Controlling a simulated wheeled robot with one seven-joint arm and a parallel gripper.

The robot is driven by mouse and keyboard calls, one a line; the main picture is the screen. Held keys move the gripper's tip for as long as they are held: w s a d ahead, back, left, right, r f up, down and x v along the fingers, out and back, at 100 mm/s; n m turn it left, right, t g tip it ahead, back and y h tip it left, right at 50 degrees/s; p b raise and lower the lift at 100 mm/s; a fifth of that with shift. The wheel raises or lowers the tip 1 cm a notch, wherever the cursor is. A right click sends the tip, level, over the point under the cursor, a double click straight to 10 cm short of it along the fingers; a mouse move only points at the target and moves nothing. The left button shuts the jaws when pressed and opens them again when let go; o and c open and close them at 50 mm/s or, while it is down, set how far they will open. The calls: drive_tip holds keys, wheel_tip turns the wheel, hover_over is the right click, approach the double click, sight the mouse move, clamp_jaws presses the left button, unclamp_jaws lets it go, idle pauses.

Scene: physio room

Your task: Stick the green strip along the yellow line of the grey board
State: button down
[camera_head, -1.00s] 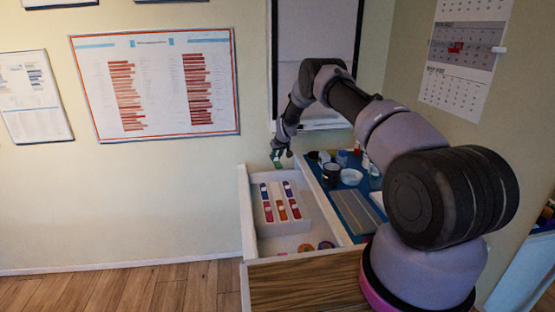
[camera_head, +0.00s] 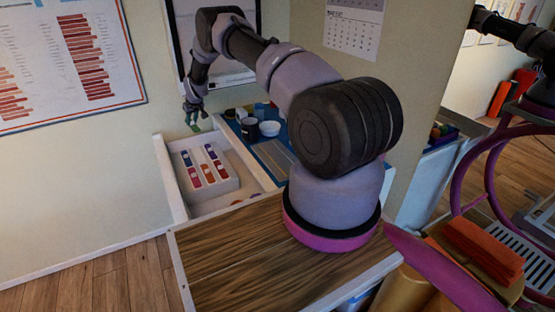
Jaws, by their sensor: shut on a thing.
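My gripper (camera_head: 193,120) is shut on the green strip (camera_head: 195,127), above the back left of the open drawer. Only a small part of the strip shows below the fingers. The grey board (camera_head: 272,158) lies on the blue surface right of the drawer's white tray, partly hidden by my arm. A thin pale line runs along the board, but its yellow colour is too small to make out. The strip is well apart from the board.
A white holder (camera_head: 221,186) with several coloured pieces sits in the drawer (camera_head: 170,178). A dark cup (camera_head: 250,129) and a white bowl (camera_head: 270,128) stand behind the board. A wooden top (camera_head: 235,245) lies in front. Purple hoops and an orange towel (camera_head: 482,250) are at right.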

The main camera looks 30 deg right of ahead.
drive_tip(key=s+d+r+m, duration=0.1)
drive_tip(key=s+d+r, duration=0.3)
drive_tip(key=s+r, duration=0.5)
drive_tip(key=s+d+r+m, duration=0.1)
drive_tip(key=s+d+r, duration=0.4)
drive_tip(key=s, duration=0.5)
hover_over(269, 157)
drive_tip(key=s, duration=0.2)
wheel_tip(269, 157, down, 8)
drive_tip(key=shift+n+h, duration=0.3)
drive_tip(key=shift+n, duration=0.1)
drive_tip(key=shift+s+d+f, duration=0.1)
drive_tip(key=shift+f, duration=1.5)
drive_tip(key=shift+s+f, duration=0.1)
drive_tip(key=shift+f, duration=1.5)
drive_tip(key=shift+f, duration=0.25)
